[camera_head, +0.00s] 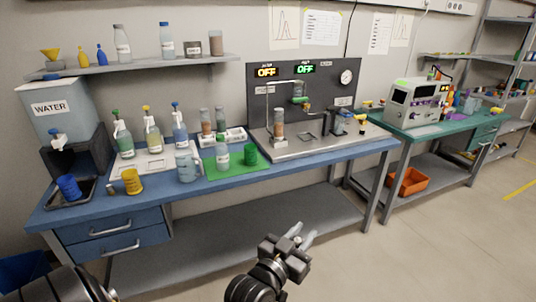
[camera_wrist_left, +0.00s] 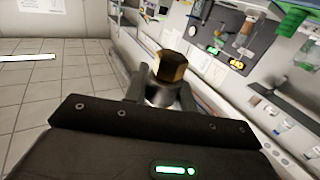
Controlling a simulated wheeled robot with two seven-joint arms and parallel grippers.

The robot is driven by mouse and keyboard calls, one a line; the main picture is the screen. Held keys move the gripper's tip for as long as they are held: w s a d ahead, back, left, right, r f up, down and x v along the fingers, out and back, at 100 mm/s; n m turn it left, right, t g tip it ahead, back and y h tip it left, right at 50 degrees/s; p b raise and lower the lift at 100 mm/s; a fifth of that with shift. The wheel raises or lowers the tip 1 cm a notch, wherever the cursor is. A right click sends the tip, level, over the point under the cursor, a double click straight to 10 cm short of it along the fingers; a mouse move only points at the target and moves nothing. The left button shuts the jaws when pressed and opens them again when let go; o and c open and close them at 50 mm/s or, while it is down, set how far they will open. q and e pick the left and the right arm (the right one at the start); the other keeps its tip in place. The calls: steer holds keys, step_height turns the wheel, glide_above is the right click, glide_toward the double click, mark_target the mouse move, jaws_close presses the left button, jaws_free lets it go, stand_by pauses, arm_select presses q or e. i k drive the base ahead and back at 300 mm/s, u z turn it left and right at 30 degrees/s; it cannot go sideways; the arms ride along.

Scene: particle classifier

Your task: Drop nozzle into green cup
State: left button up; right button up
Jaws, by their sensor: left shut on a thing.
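My left gripper (camera_head: 303,238) is in front of the workbench, over the floor, at the bottom middle of the head view. In the left wrist view its fingers (camera_wrist_left: 160,95) are shut on the nozzle (camera_wrist_left: 172,66), a small piece with a brown-gold hexagonal end and a grey body. My right gripper is not in view.
A bottle (camera_head: 222,155) stands just left of the green cup, with a jug (camera_head: 187,163) further left. A test rig (camera_head: 300,105) stands behind and to the right. Yellow (camera_head: 132,182) and blue (camera_head: 68,187) cups are at the left. The bench front right of the cup is clear.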

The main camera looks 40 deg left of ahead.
mark_target(252, 162)
steer(key=z, duration=0.45)
steer(key=i, duration=1.7)
steer(key=u, duration=0.2)
steer(key=i, duration=0.95)
steer(key=u, duration=1.55)
steer(key=i, duration=0.65)
steer(key=u, duration=0.6)
